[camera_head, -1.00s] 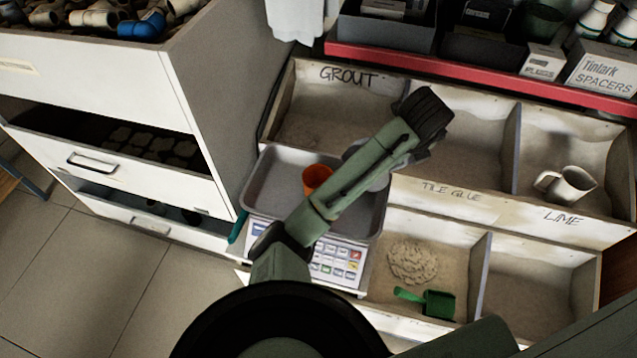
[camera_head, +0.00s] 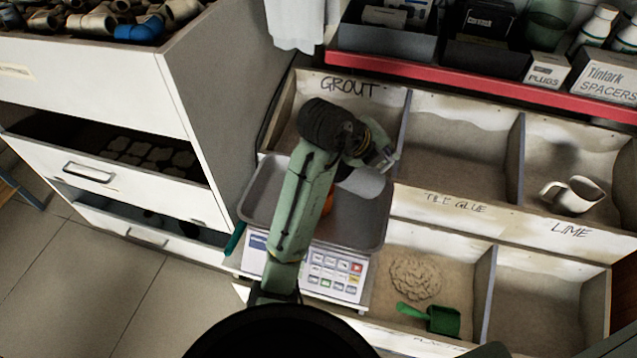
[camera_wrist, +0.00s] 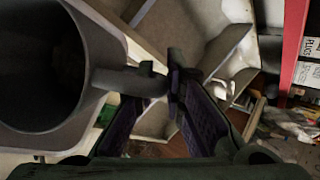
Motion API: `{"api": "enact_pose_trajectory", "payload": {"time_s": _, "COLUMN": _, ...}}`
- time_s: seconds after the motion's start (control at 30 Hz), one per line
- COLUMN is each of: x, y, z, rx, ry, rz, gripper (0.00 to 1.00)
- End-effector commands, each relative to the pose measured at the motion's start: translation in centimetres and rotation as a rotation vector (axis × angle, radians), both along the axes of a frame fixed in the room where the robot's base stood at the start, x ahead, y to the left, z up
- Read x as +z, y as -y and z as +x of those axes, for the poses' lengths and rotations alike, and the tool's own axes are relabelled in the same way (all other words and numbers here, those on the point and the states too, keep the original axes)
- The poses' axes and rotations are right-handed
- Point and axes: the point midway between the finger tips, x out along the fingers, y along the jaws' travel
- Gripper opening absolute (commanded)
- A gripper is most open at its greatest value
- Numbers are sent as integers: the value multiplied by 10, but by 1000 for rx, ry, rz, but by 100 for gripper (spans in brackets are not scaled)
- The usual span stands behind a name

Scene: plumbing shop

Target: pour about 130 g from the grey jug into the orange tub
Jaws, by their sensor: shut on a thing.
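The grey jug (camera_head: 362,184) hangs from my gripper (camera_head: 382,158) over the right part of the scale's tray (camera_head: 252,199) in the head view. In the wrist view the jug (camera_wrist: 101,42) fills the left side, its mouth open and its inside dark. Its handle (camera_wrist: 128,82) lies between the fingers of my gripper (camera_wrist: 172,85), which is shut on it. The orange tub (camera_head: 328,203) is on the tray, mostly hidden behind my arm, left of the jug. I cannot see the jug's contents or any stream.
The scale's keypad (camera_head: 333,275) is below the tray. Bins marked GROUT, TILE GLUE and LIME lie behind and to the right. A pale jug (camera_head: 573,195) stands in the LIME bin, and a green scoop (camera_head: 432,318) lies in a front bin. White drawers (camera_head: 110,110) stand left.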

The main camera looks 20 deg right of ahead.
Motion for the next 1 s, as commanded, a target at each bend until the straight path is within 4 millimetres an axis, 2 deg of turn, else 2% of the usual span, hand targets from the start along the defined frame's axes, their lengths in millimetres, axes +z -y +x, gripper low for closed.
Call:
{"api": "enact_pose_trajectory", "payload": {"time_s": 0.6, "x": 41, "y": -33, "z": 8, "rx": 6, "ry": -77, "rz": -306, "gripper": 0}}
{"api": "enact_pose_trajectory", "payload": {"time_s": 0.87, "x": 54, "y": -50, "z": 12, "rx": 5, "ry": -111, "rz": -434, "gripper": 0}}
{"api": "enact_pose_trajectory", "payload": {"time_s": 1.0, "x": 52, "y": -53, "z": 13, "rx": 2, "ry": -113, "rz": -455, "gripper": 0}}
